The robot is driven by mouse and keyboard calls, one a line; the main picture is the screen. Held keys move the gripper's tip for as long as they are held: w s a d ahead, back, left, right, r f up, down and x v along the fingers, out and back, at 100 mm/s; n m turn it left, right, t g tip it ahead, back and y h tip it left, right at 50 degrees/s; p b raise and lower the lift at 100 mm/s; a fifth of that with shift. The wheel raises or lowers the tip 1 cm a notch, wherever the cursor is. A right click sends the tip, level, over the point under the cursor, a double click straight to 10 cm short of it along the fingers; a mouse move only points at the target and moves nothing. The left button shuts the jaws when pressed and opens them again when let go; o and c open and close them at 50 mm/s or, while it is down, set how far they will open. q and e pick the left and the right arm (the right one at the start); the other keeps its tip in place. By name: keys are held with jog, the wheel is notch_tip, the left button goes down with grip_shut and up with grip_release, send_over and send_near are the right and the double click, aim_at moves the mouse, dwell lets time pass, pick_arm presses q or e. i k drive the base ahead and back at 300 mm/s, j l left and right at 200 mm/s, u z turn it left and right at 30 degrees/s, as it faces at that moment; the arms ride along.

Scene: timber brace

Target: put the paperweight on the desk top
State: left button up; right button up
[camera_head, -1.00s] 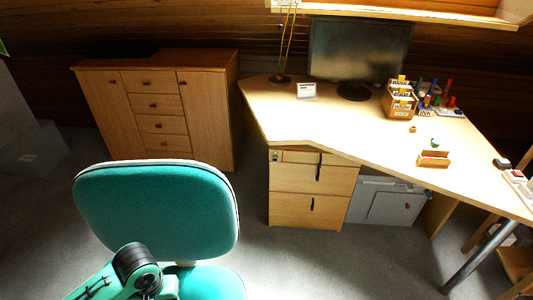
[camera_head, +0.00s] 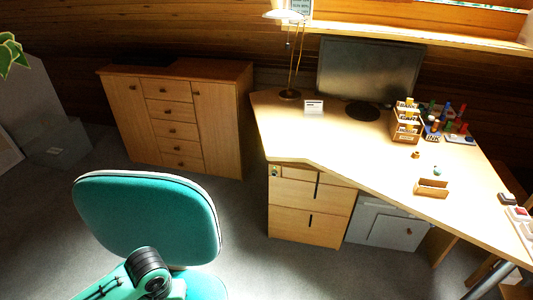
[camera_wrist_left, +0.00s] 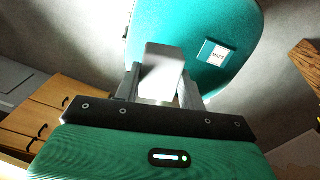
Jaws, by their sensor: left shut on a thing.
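My left gripper (camera_wrist_left: 160,98) is shut on a plain pale grey block (camera_wrist_left: 163,68), seen in the left wrist view; I take this to be the paperweight. Its underside and far end are hidden. The back of the teal chair shows behind it. The desk top (camera_head: 345,150) is a light wood surface at the right of the head view, beyond the chair. In the head view only a teal and black link of my arm shows at the bottom, in front of the chair; no gripper is visible there. My right gripper is in neither view.
The teal chair (camera_head: 150,218) stands between me and the desk. A monitor (camera_head: 368,72), lamp (camera_head: 290,95), small white card (camera_head: 314,107), card-box rack (camera_head: 406,125) and wooden holder (camera_head: 432,188) stand on the desk. Its front left part is clear. A wooden cabinet (camera_head: 215,125) stands left.

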aim_at(326, 147)
jog(key=i+l+z, duration=0.35)
jog(key=i+l, duration=0.15)
jog(key=l, duration=0.3)
jog(key=i+l+z, duration=0.35)
jog(key=i+l, duration=0.25)
jog(key=l, duration=0.1)
